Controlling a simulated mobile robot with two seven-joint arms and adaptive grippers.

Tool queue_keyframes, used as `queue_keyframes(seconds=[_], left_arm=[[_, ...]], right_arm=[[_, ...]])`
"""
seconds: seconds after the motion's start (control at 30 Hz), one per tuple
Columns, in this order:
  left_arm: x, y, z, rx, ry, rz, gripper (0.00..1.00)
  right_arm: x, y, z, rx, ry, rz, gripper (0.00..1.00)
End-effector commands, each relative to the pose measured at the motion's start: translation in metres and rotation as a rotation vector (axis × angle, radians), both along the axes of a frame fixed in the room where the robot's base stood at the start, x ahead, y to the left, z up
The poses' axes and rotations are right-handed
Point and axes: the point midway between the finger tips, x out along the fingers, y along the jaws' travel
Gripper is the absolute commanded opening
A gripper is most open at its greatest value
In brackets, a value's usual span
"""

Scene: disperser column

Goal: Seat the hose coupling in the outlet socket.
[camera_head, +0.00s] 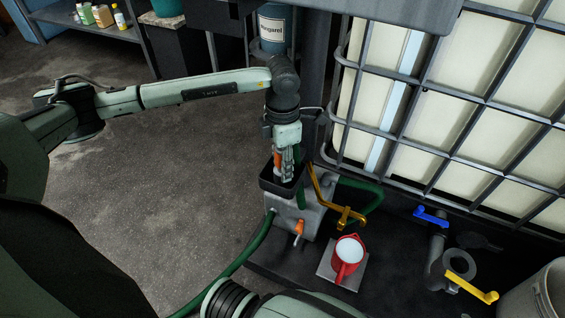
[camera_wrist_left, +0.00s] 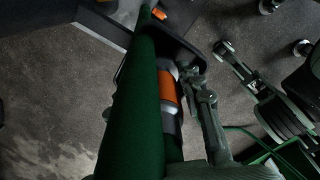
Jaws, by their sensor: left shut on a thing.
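My left gripper (camera_head: 284,172) points down over a black open tray (camera_head: 268,186) on the grey block. It is shut on the hose coupling (camera_head: 277,160), which has an orange band. In the left wrist view the coupling (camera_wrist_left: 167,88) lies between the fingers, partly covered by a thick green hose (camera_wrist_left: 138,115). In the head view a green hose (camera_head: 301,190) hangs beside the gripper. I cannot make out the outlet socket or whether the coupling touches anything. My right gripper is not in view.
The grey block (camera_head: 289,214) carries an orange-handled tap (camera_head: 299,228). A red jug (camera_head: 346,262) sits on a pale plate. Blue (camera_head: 431,217) and yellow (camera_head: 471,287) valve handles lie further right. A caged tank (camera_head: 455,105) closes off the back right.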

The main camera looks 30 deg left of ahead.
Motion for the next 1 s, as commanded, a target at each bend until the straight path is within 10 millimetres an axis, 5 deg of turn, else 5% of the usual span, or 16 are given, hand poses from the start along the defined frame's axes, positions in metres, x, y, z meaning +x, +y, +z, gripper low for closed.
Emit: queue_keyframes(seconds=[0.43, 0.7, 1.0], left_arm=[[0.001, 0.0, 0.006, -0.001, -0.004, 0.0, 0.0], [0.002, 0.0, 0.043, -0.001, -0.006, -0.001, 0.0], [-0.066, 0.014, 0.081, 0.002, -0.003, -0.001, 0.0]], right_arm=[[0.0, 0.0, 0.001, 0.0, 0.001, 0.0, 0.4], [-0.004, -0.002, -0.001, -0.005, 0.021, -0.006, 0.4], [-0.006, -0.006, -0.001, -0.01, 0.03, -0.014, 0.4]])
